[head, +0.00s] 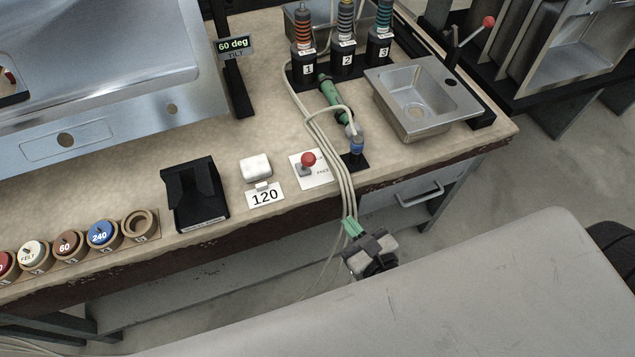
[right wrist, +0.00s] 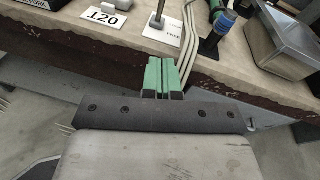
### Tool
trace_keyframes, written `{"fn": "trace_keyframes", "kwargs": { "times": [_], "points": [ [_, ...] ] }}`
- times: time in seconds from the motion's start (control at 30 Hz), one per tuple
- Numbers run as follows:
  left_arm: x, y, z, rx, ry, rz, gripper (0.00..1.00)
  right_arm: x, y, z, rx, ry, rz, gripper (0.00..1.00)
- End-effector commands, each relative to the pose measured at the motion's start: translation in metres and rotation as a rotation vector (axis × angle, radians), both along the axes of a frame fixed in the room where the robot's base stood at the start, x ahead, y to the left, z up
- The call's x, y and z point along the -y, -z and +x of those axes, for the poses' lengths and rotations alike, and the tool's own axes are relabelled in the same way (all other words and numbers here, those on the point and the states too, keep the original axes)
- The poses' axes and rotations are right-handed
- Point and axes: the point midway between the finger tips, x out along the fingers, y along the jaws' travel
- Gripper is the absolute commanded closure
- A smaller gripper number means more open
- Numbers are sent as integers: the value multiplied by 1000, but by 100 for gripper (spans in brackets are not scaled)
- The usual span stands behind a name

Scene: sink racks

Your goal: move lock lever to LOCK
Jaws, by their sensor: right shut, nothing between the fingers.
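The lock lever (head: 308,160) has a red ball knob on a short stem and stands on a white plate (head: 316,178) near the bench's front edge. My right gripper (head: 352,226) has green fingers, shut and empty, in front of the bench edge, to the right of and nearer than the lever. Its fingers also show in the right wrist view (right wrist: 162,75). My left gripper is out of view.
Pale hoses (head: 322,137) run down the bench between the lever and a blue-topped fitting (head: 356,143). A 120 card (head: 265,195) and white block (head: 256,167) stand left of the lever. A metal sink (head: 420,98) is at the right. A drawer handle (head: 420,194) sits below the edge.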

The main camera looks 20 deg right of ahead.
Motion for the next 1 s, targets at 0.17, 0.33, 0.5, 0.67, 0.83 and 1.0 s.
{"fn": "trace_keyframes", "kwargs": {
  "times": [0.17, 0.33, 0.5, 0.67, 0.83, 1.0],
  "points": [
    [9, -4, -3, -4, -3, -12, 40, -2, -6, 10, 0, 11, 51, 100],
    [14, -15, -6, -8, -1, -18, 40, -7, -3, 39, 2, 10, 46, 100],
    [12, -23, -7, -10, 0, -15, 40, -13, 3, 76, 3, 9, 44, 100],
    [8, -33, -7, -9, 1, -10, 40, -19, 1, 105, 2, 8, 44, 100],
    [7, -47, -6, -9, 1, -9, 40, -24, -10, 121, 0, 8, 44, 100],
    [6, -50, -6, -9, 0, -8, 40, -26, -13, 128, -1, 9, 43, 100]
  ]
}}
